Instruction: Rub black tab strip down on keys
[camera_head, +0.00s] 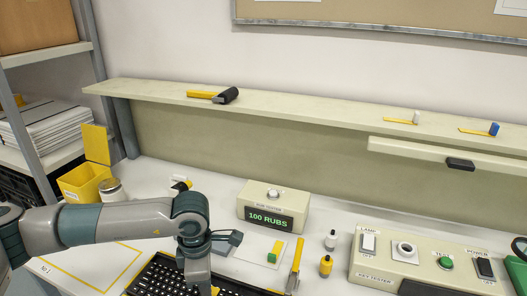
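A black keyboard (148,280) lies at the bottom of the head view, partly behind my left arm and cut off by the frame edge. My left arm comes in from the left, and its wrist bends down past the keyboard's right part. The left gripper's fingertips are below the frame, so its hold is hidden. My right gripper is not in view. I cannot pick out a black tab strip on the keys. A tool with a yellow handle and black head (228,96) lies on the shelf.
A box reading "100 RUBS" (272,206) stands behind the keyboard. A key tester panel (425,262) is at right. A yellow bin (85,182) stands at left.

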